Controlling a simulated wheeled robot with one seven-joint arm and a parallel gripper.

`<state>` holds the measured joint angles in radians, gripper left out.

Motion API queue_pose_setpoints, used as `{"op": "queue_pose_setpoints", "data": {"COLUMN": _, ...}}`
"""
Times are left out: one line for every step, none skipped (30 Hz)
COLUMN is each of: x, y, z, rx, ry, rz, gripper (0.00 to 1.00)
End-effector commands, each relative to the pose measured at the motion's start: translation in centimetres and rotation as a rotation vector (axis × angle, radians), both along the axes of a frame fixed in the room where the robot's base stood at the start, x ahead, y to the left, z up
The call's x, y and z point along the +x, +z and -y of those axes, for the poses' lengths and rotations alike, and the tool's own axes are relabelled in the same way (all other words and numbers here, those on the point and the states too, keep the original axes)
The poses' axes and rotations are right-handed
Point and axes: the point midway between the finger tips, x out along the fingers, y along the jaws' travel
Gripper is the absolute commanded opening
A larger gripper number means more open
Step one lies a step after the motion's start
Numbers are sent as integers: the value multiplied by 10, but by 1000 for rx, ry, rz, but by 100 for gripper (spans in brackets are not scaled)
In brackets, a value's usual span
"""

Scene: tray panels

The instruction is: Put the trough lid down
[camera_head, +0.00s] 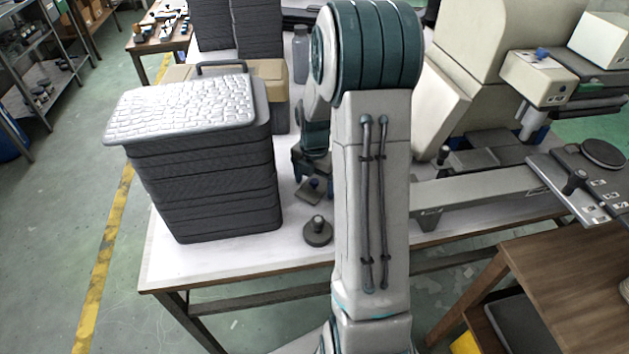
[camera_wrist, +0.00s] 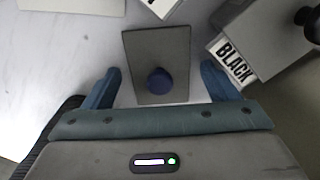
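The trough lid (camera_wrist: 153,50) is a flat grey rectangular plate with a round dark blue knob (camera_wrist: 160,80). It also shows in the head view as a small grey plate (camera_head: 306,196), just below my gripper and left of my arm. It appears to lie flat on the white tabletop; I cannot tell whether a trough is under it. My gripper (camera_wrist: 160,67) is open, with its blue fingers apart on either side of the knob and clear gaps between.
A tall stack of dark crates (camera_head: 210,195) with a white textured top (camera_head: 185,105) stands left on the table. A round dark weight-like object (camera_head: 318,233) is near the front edge. A grey box with a "BLACK" label (camera_wrist: 232,60) is close on the right.

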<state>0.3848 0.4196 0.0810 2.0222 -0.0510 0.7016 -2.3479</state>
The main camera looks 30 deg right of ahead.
Motion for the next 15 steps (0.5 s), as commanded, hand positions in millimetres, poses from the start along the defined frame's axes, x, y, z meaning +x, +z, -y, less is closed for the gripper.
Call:
{"op": "queue_pose_setpoints", "data": {"x": 0, "y": 0, "z": 0, "rx": 0, "ry": 0, "rz": 0, "gripper": 81}}
{"op": "queue_pose_setpoints", "data": {"x": 0, "y": 0, "z": 0, "rx": 0, "ry": 0, "rz": 0, "gripper": 81}}
{"op": "queue_pose_setpoints", "data": {"x": 0, "y": 1, "z": 0, "rx": 0, "ry": 0, "rz": 0, "gripper": 81}}
{"op": "queue_pose_setpoints", "data": {"x": 0, "y": 2, "z": 0, "rx": 0, "ry": 0, "rz": 0, "gripper": 81}}
{"op": "queue_pose_setpoints", "data": {"x": 0, "y": 3, "z": 0, "rx": 0, "ry": 0, "rz": 0, "gripper": 81}}
{"op": "queue_pose_setpoints", "data": {"x": 0, "y": 6, "z": 0, "rx": 0, "ry": 0, "rz": 1, "gripper": 81}}
{"op": "queue_pose_setpoints", "data": {"x": 1, "y": 8, "z": 0, "rx": -1, "ry": -1, "rz": 3, "gripper": 81}}
{"op": "queue_pose_setpoints", "data": {"x": 1, "y": 12, "z": 0, "rx": -1, "ry": -1, "rz": 4, "gripper": 81}}
{"op": "queue_pose_setpoints", "data": {"x": 1, "y": 18, "z": 0, "rx": -1, "ry": 0, "rz": 4, "gripper": 81}}
{"op": "queue_pose_setpoints", "data": {"x": 1, "y": 24, "z": 0, "rx": -2, "ry": 0, "rz": 5, "gripper": 81}}
{"op": "queue_pose_setpoints", "data": {"x": 1, "y": 30, "z": 0, "rx": -2, "ry": 0, "rz": 5, "gripper": 81}}
{"op": "queue_pose_setpoints", "data": {"x": 1, "y": 39, "z": 0, "rx": -2, "ry": 0, "rz": 5, "gripper": 81}}
{"op": "queue_pose_setpoints", "data": {"x": 1, "y": 46, "z": 1, "rx": -2, "ry": -1, "rz": 6, "gripper": 81}}
{"op": "queue_pose_setpoints", "data": {"x": 1, "y": 53, "z": 1, "rx": -2, "ry": -1, "rz": 6, "gripper": 81}}
{"op": "queue_pose_setpoints", "data": {"x": 1, "y": 62, "z": 1, "rx": -2, "ry": -1, "rz": 5, "gripper": 81}}
